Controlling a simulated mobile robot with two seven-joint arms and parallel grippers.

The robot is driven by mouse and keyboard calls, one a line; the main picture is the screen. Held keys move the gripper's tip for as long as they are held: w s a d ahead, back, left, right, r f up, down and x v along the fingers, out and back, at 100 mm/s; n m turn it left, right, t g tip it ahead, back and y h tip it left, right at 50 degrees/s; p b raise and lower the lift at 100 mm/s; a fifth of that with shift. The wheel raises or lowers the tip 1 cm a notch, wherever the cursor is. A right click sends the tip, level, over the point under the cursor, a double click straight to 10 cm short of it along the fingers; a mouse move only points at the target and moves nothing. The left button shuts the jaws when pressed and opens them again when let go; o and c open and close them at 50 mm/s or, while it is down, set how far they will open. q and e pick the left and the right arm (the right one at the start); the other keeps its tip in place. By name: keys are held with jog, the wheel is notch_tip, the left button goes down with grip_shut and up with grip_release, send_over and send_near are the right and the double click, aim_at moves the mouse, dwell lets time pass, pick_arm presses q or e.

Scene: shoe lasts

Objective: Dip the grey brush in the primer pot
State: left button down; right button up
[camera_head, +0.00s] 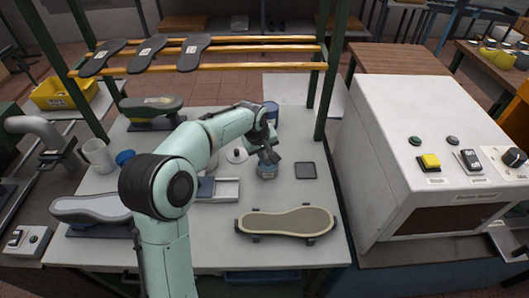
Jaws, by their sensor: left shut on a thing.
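My left gripper (268,154) is above the middle of the table, pointing down, and is shut. The grey brush is hardly to be told apart from the dark fingers; it seems to be in them. A small blue-grey pot (267,171), which looks like the primer pot, stands right below the fingers. The fingertips overlap its mouth in the picture. I cannot tell whether bristles are inside it. My right gripper is out of view.
A dark square pad (305,170) is to the right. A sole on a stand (287,222) is in front. A white machine (425,130) bounds the right.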

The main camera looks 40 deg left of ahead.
pick_arm(q)
jog(key=shift+w+r+p, duration=0.1)
jog(key=shift+r+p, duration=1.1)
jog(key=shift+r, duration=1.45)
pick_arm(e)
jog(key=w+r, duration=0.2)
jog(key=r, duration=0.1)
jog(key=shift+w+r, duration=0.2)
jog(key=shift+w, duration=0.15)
pick_arm(q)
jog(key=shift+f, duration=0.1)
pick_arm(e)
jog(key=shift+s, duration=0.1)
